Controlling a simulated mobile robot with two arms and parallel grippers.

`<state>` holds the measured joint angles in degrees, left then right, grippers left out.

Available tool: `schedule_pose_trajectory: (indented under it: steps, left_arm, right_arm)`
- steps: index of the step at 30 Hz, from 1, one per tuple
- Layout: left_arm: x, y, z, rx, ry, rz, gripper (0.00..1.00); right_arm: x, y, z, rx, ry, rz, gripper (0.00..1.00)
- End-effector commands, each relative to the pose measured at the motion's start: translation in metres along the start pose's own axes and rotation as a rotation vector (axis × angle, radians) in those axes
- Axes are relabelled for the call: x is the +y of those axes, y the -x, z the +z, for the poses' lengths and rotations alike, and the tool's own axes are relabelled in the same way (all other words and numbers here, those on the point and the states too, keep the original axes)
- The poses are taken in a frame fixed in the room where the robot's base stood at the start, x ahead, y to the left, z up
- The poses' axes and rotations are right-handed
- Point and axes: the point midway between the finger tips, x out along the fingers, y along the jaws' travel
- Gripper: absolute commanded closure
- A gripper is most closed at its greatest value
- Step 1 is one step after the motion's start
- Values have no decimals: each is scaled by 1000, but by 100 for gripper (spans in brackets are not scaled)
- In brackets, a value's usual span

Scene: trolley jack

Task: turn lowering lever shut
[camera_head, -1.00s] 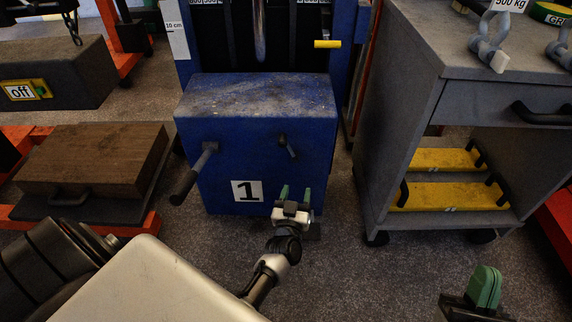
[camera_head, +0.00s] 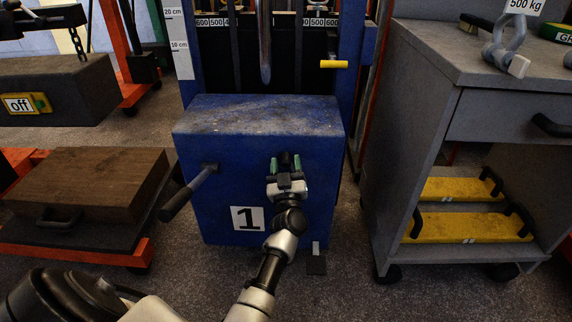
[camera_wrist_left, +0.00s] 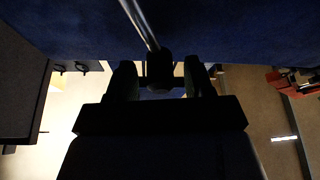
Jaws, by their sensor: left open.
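The blue jack body (camera_head: 225,140) marked "1" stands ahead. In the head view my left gripper (camera_head: 286,162) is open in front of its right half, where it hides the small lever. In the left wrist view a lever (camera_wrist_left: 141,24) with a metal rod and a black knob (camera_wrist_left: 159,72) reaches down from the blue face. The knob lies between the two open fingers of my left gripper (camera_wrist_left: 159,82), with the fingers beside it. I cannot tell whether they touch it. A longer lever with a black grip (camera_head: 176,204) sticks out from the left of the body. My right gripper is out of view.
A grey cart (camera_head: 484,54) with yellow blocks on its lower shelf stands close on the right. A wooden block (camera_head: 90,180) lies on a low platform at left. A yellow handle (camera_head: 334,64) sticks out above the body. Floor shows between jack and cart.

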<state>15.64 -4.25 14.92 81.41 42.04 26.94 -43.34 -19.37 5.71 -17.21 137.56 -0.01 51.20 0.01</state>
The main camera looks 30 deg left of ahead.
Motion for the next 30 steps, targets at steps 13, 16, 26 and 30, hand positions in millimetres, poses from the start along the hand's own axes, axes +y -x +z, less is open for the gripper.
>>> schedule_pose_trajectory:
  steps: [13,16,26,30]
  left_arm:
    - [0,-14,0,-1,0,0,47]
    - [0,-14,0,-1,0,0,61]
    - [0,-13,0,-1,0,0,100]
    - [-2,-13,0,-2,15,-7,100]
  right_arm:
    - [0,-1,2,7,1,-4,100]
    - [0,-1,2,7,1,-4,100]
    - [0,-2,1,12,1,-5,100]
    - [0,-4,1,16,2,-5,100]
